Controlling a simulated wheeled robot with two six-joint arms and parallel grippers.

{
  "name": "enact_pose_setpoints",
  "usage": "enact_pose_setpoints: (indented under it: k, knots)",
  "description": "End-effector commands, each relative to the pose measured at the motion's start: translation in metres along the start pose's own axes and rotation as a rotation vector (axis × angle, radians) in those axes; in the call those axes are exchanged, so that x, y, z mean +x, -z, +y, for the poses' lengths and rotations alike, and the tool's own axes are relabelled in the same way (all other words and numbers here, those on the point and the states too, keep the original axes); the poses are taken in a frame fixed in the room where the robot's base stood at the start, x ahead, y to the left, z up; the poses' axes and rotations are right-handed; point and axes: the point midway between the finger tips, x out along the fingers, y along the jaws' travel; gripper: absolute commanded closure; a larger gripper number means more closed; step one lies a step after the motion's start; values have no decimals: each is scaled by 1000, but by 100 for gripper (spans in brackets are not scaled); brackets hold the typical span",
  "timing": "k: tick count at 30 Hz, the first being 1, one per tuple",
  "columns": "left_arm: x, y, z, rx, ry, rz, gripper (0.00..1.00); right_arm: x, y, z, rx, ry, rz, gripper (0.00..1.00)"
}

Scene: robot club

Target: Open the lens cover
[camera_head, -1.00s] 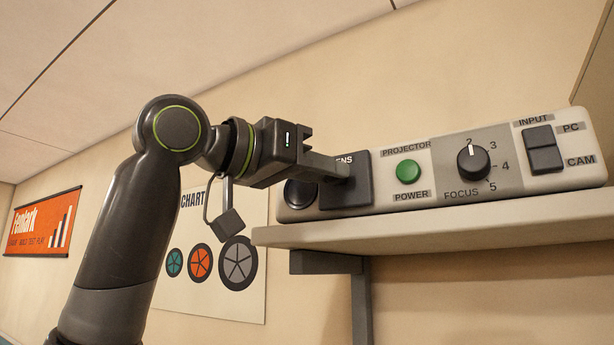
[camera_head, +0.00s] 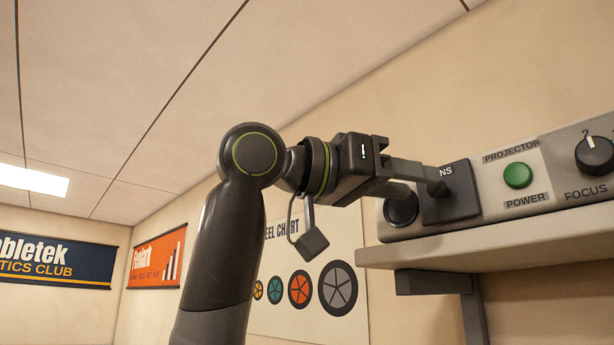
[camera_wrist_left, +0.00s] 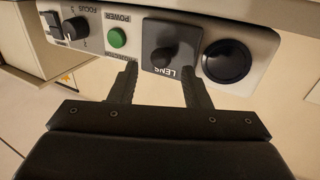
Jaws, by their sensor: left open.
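The lens cover (camera_head: 463,204) is a dark square plate with a stubby knob (camera_head: 438,188) and a LENS label. It also shows in the left wrist view (camera_wrist_left: 153,38). The round black lens (camera_head: 401,211) lies uncovered beside the plate, on its left in the head view; it is in full view in the left wrist view (camera_wrist_left: 227,62). My left gripper (camera_head: 418,183) is open, its fingers pointing at the cover. In the left wrist view its fingertips (camera_wrist_left: 160,70) lie to either side of the knob, with nothing gripped. My right gripper is not in view.
The projector panel also carries a green power button (camera_head: 517,175) and a black focus dial (camera_head: 594,154). An input switch (camera_wrist_left: 50,22) shows in the wrist view. The shelf (camera_head: 520,246) juts out below the panel. A wheel chart (camera_head: 285,325) hangs behind my left arm.

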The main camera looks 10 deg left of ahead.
Motion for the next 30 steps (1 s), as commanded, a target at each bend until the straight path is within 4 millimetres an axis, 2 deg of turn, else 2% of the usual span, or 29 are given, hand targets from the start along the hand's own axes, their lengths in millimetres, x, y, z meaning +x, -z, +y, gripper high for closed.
enact_pose_setpoints:
  k: [1, 9, 15, 21, 30]
  knots:
    - [-14, -4, -1, 3, 4, 5, 57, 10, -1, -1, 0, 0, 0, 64]
    - [-82, -4, -1, 3, 5, 5, 57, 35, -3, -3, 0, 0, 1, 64]
    - [-121, -3, 0, 1, 2, 3, 57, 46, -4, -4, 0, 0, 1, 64]
    - [-140, -2, 0, 0, 0, 0, 57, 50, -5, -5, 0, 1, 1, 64]
    - [-143, 0, 0, 0, -1, 0, 57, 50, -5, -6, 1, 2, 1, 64]
